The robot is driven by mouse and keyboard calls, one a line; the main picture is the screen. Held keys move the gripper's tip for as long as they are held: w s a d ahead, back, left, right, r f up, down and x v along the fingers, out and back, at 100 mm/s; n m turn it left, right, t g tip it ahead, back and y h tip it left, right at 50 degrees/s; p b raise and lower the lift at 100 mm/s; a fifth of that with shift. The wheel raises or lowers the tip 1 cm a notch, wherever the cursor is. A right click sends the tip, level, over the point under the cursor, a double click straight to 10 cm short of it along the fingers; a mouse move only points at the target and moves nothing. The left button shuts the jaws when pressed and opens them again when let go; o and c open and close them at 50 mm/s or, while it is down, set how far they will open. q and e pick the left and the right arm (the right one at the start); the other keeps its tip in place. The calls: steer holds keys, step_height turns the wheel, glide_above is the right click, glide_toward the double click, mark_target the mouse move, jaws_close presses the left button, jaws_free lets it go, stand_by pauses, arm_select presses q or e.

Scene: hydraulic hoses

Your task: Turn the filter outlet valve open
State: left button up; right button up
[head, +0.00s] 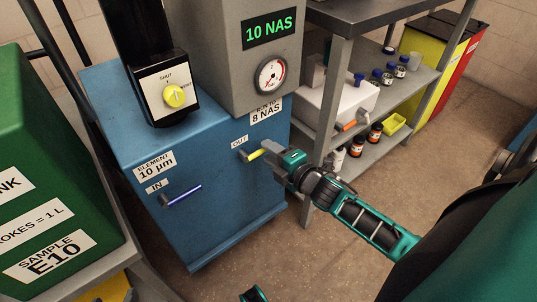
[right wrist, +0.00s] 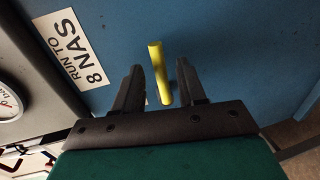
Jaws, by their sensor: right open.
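The filter outlet valve's yellow handle (head: 256,154) sticks out beside the OUT label on the front of the blue filter cabinet (head: 225,190). It lies roughly sideways in the head view. My right gripper (head: 270,150) is at this handle, coming from the right. In the right wrist view the yellow handle (right wrist: 160,75) stands between the two dark fingers (right wrist: 160,72), with a gap on each side. The right gripper is open and holds nothing.
A blue handle (head: 183,195) sits by the IN label. A display reads 10 NAS (head: 269,32) above a gauge (head: 271,76). A shelf unit (head: 400,110) with bottles stands right; a green tank (head: 50,190) stands left.

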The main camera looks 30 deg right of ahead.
steer(key=shift+w+f, duration=0.15)
steer(key=shift+w, duration=0.55)
steer(key=shift+c, duration=0.2)
jaws_close()
